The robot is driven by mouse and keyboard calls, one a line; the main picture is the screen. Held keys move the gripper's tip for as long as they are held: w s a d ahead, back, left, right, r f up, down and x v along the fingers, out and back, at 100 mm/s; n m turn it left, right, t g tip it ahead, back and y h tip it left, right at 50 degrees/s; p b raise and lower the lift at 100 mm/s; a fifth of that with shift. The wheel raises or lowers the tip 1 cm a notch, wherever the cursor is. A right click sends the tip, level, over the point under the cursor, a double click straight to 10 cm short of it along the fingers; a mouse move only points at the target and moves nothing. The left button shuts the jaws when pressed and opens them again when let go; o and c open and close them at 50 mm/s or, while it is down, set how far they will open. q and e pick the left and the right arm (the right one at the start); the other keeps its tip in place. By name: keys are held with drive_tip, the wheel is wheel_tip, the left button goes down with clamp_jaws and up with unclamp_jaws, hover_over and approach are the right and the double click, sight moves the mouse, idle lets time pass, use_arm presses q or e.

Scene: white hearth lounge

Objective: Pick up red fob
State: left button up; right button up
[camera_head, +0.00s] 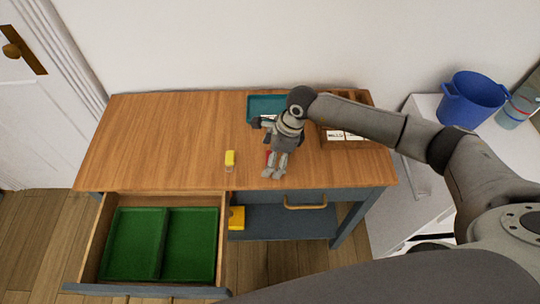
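A small red thing (267,156), likely the red fob, shows on the wooden table top, mostly hidden by my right gripper. My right gripper (274,175) comes in from the right and points down at the table's front part, right beside the red thing in the picture. Its two fingers look close together. I cannot tell whether they are apart, or whether they touch the red thing. My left gripper is not in view.
A yellow object (230,158) stands left of the gripper. A teal tray (262,101) and a wooden box (352,144) with labels are behind and right. A drawer with green trays (136,243) is pulled open in front. A blue bucket (472,98) stands right. The table's left is clear.

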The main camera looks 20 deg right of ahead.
drive_tip(key=shift+w+f, duration=0.1)
drive_tip(key=shift+f, duration=0.15)
drive_tip(key=c, duration=1)
drive_tip(key=shift+r, duration=0.15)
